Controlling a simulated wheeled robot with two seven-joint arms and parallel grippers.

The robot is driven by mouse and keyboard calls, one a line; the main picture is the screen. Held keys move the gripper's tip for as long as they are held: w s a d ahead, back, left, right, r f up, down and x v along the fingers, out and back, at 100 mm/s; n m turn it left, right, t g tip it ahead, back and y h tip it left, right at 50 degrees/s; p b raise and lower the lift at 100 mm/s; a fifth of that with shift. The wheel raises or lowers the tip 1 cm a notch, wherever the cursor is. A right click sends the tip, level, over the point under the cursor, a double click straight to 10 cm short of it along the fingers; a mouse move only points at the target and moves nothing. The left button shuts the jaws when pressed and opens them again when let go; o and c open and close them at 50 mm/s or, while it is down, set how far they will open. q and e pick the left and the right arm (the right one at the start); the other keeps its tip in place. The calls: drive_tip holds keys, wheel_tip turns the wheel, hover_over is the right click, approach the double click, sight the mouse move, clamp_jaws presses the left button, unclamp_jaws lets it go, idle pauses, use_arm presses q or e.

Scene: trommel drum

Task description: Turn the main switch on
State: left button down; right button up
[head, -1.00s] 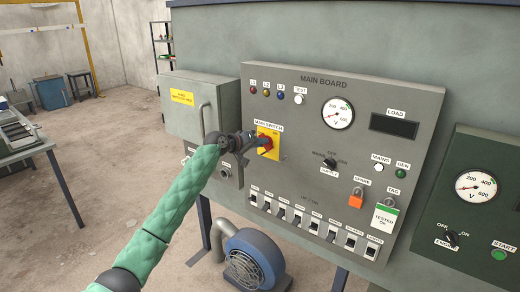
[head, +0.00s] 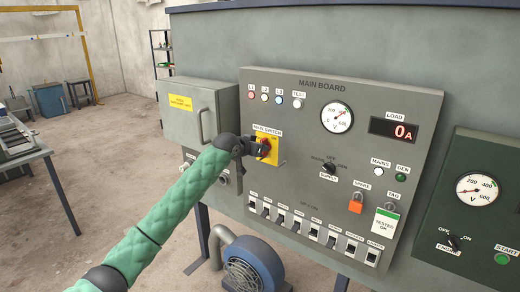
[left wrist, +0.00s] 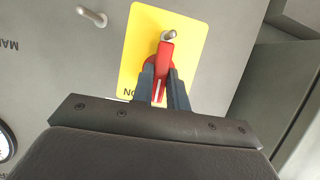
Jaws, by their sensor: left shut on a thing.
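The main switch is a red handle (left wrist: 163,67) on a yellow plate (head: 273,147), on the left part of the grey main board (head: 310,88). My left gripper (head: 258,148) is at the switch. In the left wrist view, the two dark fingers (left wrist: 162,84) are shut on the red handle, one on each side. In the head view the gripper hides part of the plate. The load display (head: 394,130) is lit and reads 0A.
A grey cabinet (head: 193,112) with a handle stands close left of the board. Below the switch are a row of breakers (head: 311,230) and a blue blower (head: 252,265). A shackle (left wrist: 92,16) sticks out near the plate. The green engine panel (head: 475,200) is at the right.

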use_arm(q)
drive_tip(key=shift+f, duration=0.15)
idle(0.4)
drive_tip(key=c, duration=1.7)
unclamp_jaws()
drive_tip(key=shift+o, duration=0.3)
use_arm(e)
drive_tip(key=shift+s, duration=0.1)
drive_tip(key=shift+f, duration=0.1)
